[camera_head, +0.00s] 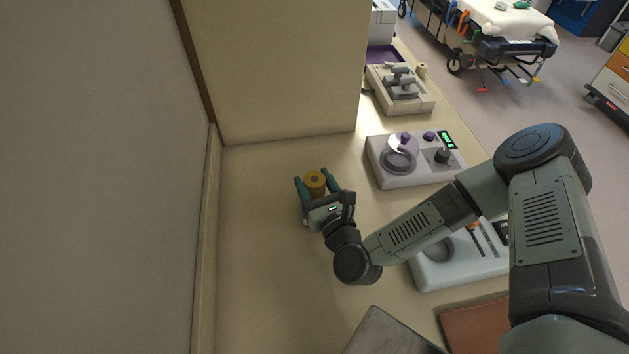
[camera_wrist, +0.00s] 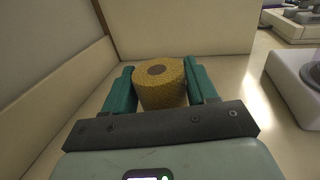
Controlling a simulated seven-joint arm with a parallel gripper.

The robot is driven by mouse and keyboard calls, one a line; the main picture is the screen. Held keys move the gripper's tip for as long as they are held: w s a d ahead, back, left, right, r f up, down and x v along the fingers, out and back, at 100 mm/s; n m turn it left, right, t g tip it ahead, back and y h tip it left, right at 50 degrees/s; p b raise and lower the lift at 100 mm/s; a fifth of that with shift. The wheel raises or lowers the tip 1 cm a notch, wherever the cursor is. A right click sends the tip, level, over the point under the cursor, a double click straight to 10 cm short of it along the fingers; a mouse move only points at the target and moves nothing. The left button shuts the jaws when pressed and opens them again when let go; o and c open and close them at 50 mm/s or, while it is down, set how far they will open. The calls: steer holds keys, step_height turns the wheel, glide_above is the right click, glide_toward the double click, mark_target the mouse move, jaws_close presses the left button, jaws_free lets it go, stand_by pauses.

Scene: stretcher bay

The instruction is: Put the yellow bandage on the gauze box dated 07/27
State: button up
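The yellow bandage (camera_head: 315,184) is a textured roll with a dark round core, its end facing up. It is between the two teal fingers of my gripper (camera_head: 316,183), over the left part of the counter. In the wrist view the bandage (camera_wrist: 161,88) fills most of the space between the fingers of my gripper (camera_wrist: 161,84). Its lower part is hidden behind the gripper's dark bar. I cannot tell whether the fingers press on it, or whether it touches the counter. I see no gauze box and no readable date in either view.
A beige panel (camera_head: 285,70) stands behind the bandage, and a wall ledge (camera_head: 208,240) runs along the left. A white device with a clear dome (camera_head: 400,153) is to the right. A grey metal object (camera_head: 388,335) and a brown one (camera_head: 475,328) lie in front. Bare counter (camera_head: 270,290) is at front left.

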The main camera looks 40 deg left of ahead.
mark_target(319, 191)
steer(key=o, duration=0.4)
steer(key=shift+r, duration=0.2)
steer(key=v, duration=0.7)
steer(key=shift+s+d, duration=0.2)
steer(key=shift+d, duration=0.05)
steer(key=shift+w, duration=0.1)
